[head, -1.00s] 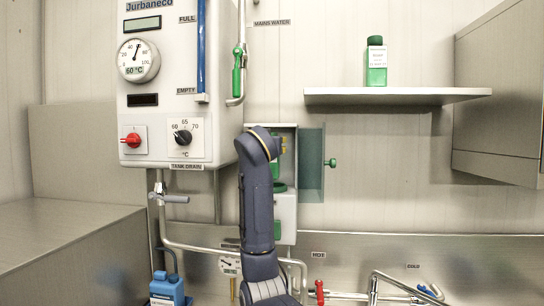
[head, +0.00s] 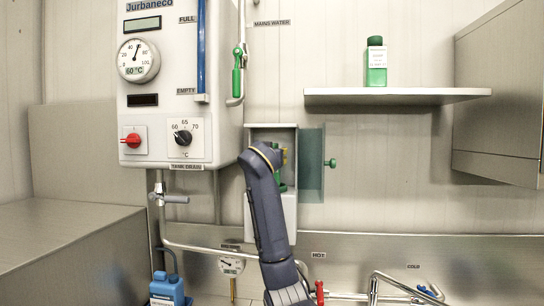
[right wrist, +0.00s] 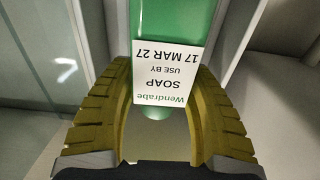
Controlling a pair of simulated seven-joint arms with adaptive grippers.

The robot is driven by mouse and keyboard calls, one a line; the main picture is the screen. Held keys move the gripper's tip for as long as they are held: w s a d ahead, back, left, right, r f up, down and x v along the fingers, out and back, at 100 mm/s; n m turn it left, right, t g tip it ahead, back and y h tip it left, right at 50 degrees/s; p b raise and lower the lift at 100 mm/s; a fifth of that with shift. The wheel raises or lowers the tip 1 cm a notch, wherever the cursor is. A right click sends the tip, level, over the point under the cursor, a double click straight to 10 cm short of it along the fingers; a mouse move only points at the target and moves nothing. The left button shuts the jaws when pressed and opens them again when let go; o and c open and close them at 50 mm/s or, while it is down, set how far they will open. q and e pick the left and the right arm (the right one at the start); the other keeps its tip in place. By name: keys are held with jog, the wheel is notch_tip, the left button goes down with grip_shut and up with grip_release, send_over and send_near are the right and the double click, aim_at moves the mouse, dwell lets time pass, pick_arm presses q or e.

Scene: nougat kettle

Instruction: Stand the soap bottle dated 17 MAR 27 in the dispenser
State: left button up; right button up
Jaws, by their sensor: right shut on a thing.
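The soap bottle (right wrist: 165,75) is green with a white label reading Wendrabe, SOAP, USE BY 17 MAR 27, upside down in the right wrist view. My right gripper (right wrist: 162,95) is shut on it, a yellow finger on each side. Pale walls flank the bottle there. In the head view the dispenser (head: 290,212) is a white wall box with its tinted door (head: 311,165) swung open to the right. My right arm covers much of it; a bit of yellow finger and some green show at its opening. I cannot tell whether the bottle rests on anything. My left gripper is out of view.
Another green bottle (head: 376,62) stands on the wall shelf (head: 398,97), its date too small to read. A boiler (head: 180,80) hangs left of the dispenser. A blue container (head: 168,290) is at lower left. Pipes and taps (head: 375,290) run along below.

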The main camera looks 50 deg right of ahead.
jog(key=o, duration=1.5)
jog(key=shift+f, duration=0.1)
jog(key=shift+o, duration=0.2)
jog(key=v, duration=1.2)
jog(key=shift+a, duration=0.1)
